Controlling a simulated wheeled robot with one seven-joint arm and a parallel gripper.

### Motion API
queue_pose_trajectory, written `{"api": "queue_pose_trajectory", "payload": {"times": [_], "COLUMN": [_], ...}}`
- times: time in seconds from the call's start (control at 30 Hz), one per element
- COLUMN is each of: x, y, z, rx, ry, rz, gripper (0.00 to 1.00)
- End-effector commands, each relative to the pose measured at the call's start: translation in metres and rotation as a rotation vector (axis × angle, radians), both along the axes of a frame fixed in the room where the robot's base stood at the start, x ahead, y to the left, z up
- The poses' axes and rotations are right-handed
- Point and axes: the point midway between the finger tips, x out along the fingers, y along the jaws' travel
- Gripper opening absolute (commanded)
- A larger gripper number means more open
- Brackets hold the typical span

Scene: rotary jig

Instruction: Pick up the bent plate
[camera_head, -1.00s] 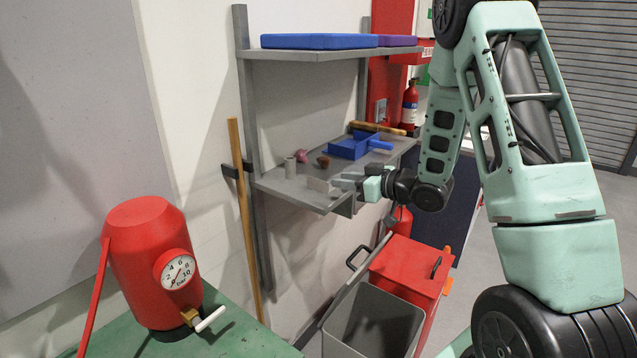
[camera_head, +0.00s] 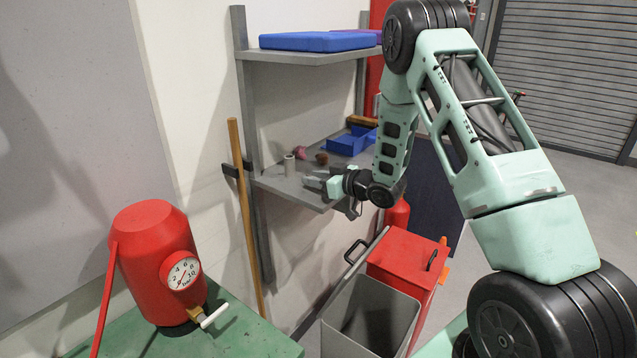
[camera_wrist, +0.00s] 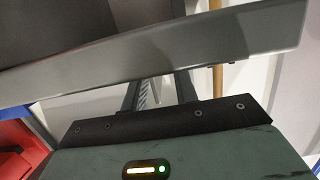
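The bent plate is a small light grey piece. In the head view it blends with the fingers at the shelf front, and I cannot make out its outline or whether the fingers touch it. I do not see it in the wrist view.
A grey cylinder (camera_head: 289,165), a reddish piece (camera_head: 300,153), a brown piece (camera_head: 321,158) and a blue tray (camera_head: 346,145) are on the shelf behind. An upper shelf (camera_head: 300,57) hangs above. A red bin (camera_head: 402,258) stands below.

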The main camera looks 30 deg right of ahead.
Motion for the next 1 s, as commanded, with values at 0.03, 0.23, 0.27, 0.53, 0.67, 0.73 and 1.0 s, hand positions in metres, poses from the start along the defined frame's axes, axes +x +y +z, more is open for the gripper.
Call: {"api": "queue_pose_trajectory", "payload": {"times": [0.03, 0.23, 0.27, 0.53, 0.67, 0.73, 1.0], "x": [0.0, 0.0, 0.0, 0.0, 0.0, 0.0, 0.0], "y": [0.0, 0.0, 0.0, 0.0, 0.0, -0.001, -0.001], "z": [0.0, 0.0, 0.0, 0.001, 0.005, 0.009, 0.048], "rx": [0.0, 0.0, 0.0, 0.0, 0.0, 0.0, -0.002], "ry": [0.0, 0.0, 0.0, -0.001, -0.002, -0.003, -0.006], "rz": [0.0, 0.0, 0.0, 0.0, 0.0, 0.0, 0.0], "gripper": [0.29, 0.0, 0.0, 0.0, 0.0, 0.0, 0.0]}}
